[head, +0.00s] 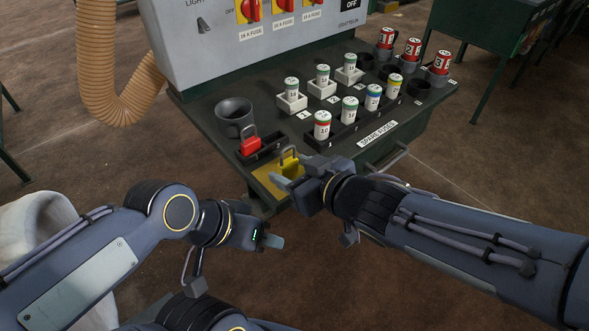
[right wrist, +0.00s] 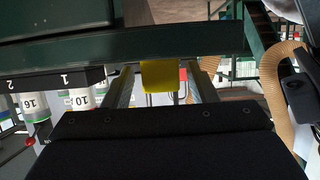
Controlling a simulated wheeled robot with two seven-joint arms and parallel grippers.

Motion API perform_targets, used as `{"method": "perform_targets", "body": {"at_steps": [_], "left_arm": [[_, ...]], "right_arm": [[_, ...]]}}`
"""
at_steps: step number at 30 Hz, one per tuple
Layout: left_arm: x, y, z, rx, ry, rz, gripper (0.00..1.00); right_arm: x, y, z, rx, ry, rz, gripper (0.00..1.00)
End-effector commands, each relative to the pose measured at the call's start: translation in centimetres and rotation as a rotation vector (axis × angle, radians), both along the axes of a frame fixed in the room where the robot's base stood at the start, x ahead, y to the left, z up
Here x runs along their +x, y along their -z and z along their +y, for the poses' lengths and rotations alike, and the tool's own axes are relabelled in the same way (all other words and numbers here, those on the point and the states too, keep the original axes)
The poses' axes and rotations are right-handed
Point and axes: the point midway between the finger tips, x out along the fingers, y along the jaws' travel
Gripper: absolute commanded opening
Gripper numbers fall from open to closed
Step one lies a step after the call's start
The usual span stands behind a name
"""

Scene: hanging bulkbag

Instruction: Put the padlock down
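The yellow padlock (head: 291,163) stands upright with its grey shackle on top, on or just over a yellow patch (head: 268,182) at the front left corner of the dark green shelf. My right gripper (head: 287,178) is at the padlock and partly hides it. In the right wrist view the yellow padlock (right wrist: 160,75) sits between my two fingers, with a gap visible on each side. My left gripper (head: 270,240) is lower, in front of the shelf and away from the padlock, with nothing visible in it; its finger gap is unclear.
A red padlock (head: 250,145) sits in a black tray behind the yellow one. A dark cup (head: 234,117) stands behind it. White fuses in holders (head: 322,125) and red fuses (head: 413,48) fill the shelf's right. A drawer handle (head: 388,158) projects in front.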

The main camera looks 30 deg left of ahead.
Motion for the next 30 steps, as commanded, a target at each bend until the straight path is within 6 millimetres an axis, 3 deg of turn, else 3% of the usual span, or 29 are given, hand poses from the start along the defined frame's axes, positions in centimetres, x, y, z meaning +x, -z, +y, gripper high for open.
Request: {"method": "perform_targets", "body": {"at_steps": [13, 24, 30], "left_arm": [[0.0, -0.6, 0.0, 0.0, 0.0, 0.0, 0.36], [0.0, -3.8, 0.0, 0.0, 0.0, 0.0, 0.36], [0.0, -5.3, 0.0, 0.0, 0.0, 0.0, 0.36]], "right_arm": [[-0.2, -0.8, -0.6, 0.002, 0.002, 0.001, 0.58], [-2.8, -4.1, -7.1, 0.002, 0.004, 0.001, 0.58], [-3.9, -4.9, -9.6, 0.0, 0.002, 0.002, 0.58]]}}
